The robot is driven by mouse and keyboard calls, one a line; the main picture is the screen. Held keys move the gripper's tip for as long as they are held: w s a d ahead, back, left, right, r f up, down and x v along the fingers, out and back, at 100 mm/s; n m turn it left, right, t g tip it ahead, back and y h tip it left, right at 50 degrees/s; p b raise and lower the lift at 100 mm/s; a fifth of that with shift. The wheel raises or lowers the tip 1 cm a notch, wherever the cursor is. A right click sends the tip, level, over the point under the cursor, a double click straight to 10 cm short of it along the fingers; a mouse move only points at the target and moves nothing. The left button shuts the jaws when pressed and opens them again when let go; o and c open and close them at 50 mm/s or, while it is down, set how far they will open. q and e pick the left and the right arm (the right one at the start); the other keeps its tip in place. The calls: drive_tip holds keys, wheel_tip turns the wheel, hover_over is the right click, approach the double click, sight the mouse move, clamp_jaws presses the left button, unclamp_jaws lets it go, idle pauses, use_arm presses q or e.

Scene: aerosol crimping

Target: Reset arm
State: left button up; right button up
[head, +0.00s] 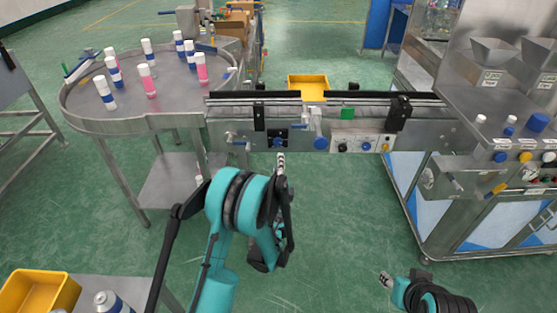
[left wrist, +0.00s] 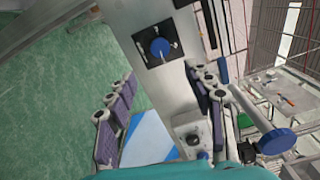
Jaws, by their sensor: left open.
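My left arm, teal and black, rises from the bottom middle of the head view. Its gripper (head: 281,165) is mostly hidden behind the arm, just below a blue rotary knob (head: 279,143) on the conveyor's front panel. In the left wrist view the two finger sets of this gripper (left wrist: 158,108) stand wide apart with nothing between them. The blue knob (left wrist: 160,48) on its black plate lies beyond the gripper and apart from it. My right gripper (head: 387,280) shows small at the lower right of the head view; its jaws are too small to read.
The conveyor (head: 233,128) crosses in front of me, with a yellow bin (head: 308,84) behind it. A round steel table (head: 160,118) at left carries several white-capped cans. A steel machine (head: 480,190) stands at right. Another yellow bin (head: 38,292) is at the lower left.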

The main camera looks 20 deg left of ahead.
use_arm(q)
drive_tip(key=shift+s, duration=0.1)
idle(0.4)
drive_tip(key=s+a+r+n+g, duration=0.3)
drive_tip(key=s+r+n, duration=0.2)
drive_tip(key=s, duration=0.1)
drive_tip(key=s+a+r+n+g, duration=0.3)
drive_tip(key=s+r+n, duration=0.2)
drive_tip(key=s, duration=0.1)
drive_tip(key=s+d+f+n+g+h, duration=0.1)
drive_tip(key=s+d+n+g+h, duration=0.1)
drive_tip(key=s, duration=1)
drive_tip(key=s+d+f+n+g+h, duration=0.2)
drive_tip(key=s+d, duration=0.4)
drive_tip(key=s, duration=0.5)
drive_tip(key=n+h, duration=0.1)
drive_tip(key=n, duration=0.1)
drive_tip(key=shift+s+d+f+n, duration=0.2)
drive_tip(key=shift+s+d+n, duration=0.1)
drive_tip(key=shift+s+n, duration=0.1)
